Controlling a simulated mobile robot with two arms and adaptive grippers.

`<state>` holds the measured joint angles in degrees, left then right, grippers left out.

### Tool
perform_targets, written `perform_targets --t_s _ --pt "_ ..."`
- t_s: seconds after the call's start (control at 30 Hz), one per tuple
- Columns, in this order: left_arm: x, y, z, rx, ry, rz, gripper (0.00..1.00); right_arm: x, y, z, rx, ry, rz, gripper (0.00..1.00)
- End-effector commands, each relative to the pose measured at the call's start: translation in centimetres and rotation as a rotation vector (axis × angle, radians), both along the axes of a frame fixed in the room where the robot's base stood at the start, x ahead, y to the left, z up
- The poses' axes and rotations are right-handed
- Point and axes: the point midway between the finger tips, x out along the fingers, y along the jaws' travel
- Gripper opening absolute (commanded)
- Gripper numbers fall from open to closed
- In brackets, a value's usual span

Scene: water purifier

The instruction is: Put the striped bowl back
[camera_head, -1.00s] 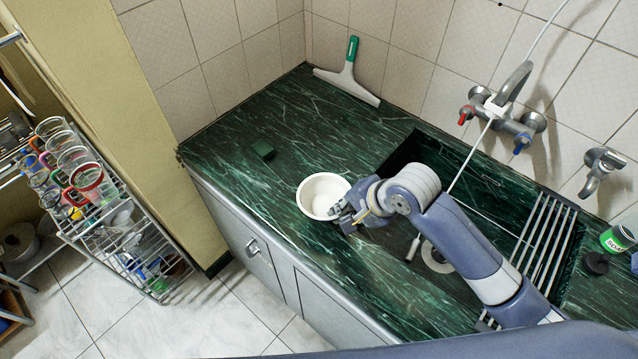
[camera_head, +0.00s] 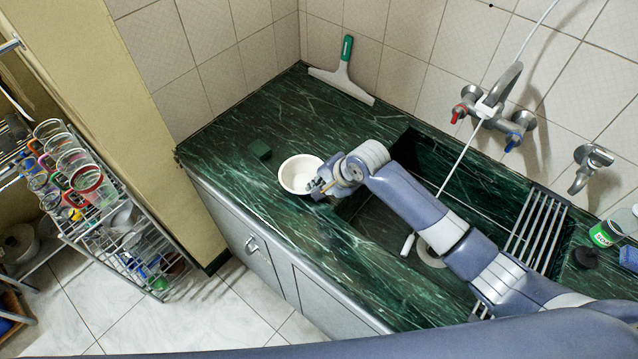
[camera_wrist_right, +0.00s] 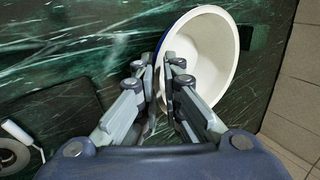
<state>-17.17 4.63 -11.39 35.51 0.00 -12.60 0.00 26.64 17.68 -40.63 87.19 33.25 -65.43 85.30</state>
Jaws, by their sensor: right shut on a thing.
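A white bowl (camera_head: 298,175) is at the green marble counter, left of the sink, close to a small dark green block. In the right wrist view the bowl (camera_wrist_right: 210,50) looks plain white inside, with a strip of blue on its outer side by the fingers; other outside markings are hidden. My right gripper (camera_head: 322,187) is shut on the bowl's near rim, one finger inside and one outside, as the right wrist view (camera_wrist_right: 160,68) also shows. I cannot tell whether the bowl touches the counter or hangs just above it. My left gripper is not in view.
The dark green block (camera_head: 260,149) lies left of the bowl. A squeegee (camera_head: 343,72) leans at the back wall. The sink (camera_head: 375,222), faucet (camera_head: 490,105) and metal rack (camera_head: 535,232) are to the right. A wire shelf (camera_head: 130,240) with cups stands at the left. The counter's back left is clear.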

Motion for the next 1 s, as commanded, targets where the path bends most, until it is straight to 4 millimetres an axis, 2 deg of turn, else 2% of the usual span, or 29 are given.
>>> perform_targets --t_s 0.1,0.13,0.2,0.67,0.77,1.0 --pt "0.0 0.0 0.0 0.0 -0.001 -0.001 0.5 0.0 0.0 0.0 0.0 0.0 0.0 0.0" --pt "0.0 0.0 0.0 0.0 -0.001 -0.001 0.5 0.0 0.0 -0.1 -0.001 0.001 0.0 0.11" --pt "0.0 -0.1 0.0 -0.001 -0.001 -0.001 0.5 0.0 0.0 0.0 -0.001 0.001 0.0 0.27" --pt "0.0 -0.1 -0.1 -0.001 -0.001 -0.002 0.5 -0.2 -0.3 0.6 0.0 0.0 0.0 0.27" --pt "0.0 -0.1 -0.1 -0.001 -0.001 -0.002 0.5 -0.7 -0.7 1.7 0.001 -0.002 0.001 0.27" --pt "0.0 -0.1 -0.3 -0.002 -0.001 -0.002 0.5 -2.5 -2.4 5.7 -0.001 -0.003 0.001 0.27"
